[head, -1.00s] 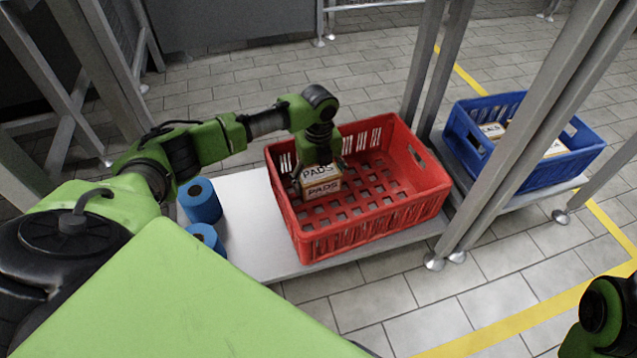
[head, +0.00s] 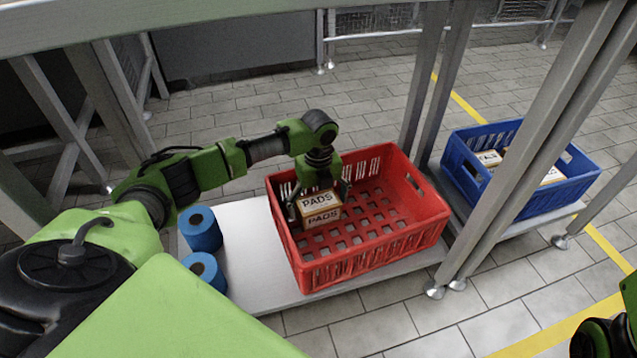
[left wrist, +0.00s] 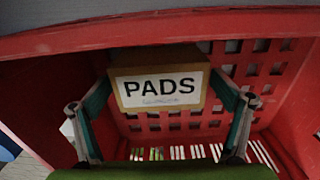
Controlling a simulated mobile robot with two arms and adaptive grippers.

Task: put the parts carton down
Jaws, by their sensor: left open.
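The parts carton is a small brown box with white PADS labels (head: 320,203). It sits at the left end inside the red crate (head: 375,262), and it also shows in the left wrist view (left wrist: 162,88). My left gripper (head: 318,206) reaches down into the crate over the carton. Its fingers are open, one on each side of the box, with narrow gaps in the left wrist view. The carton's underside is hidden. Part of my right arm shows at the lower right corner, but its fingers do not.
The crate stands on a pale low shelf (head: 262,270) beside two blue rolls (head: 200,229). A blue crate (head: 520,200) holding cartons stands to the right, behind grey metal posts (head: 525,160). The right part of the red crate is empty.

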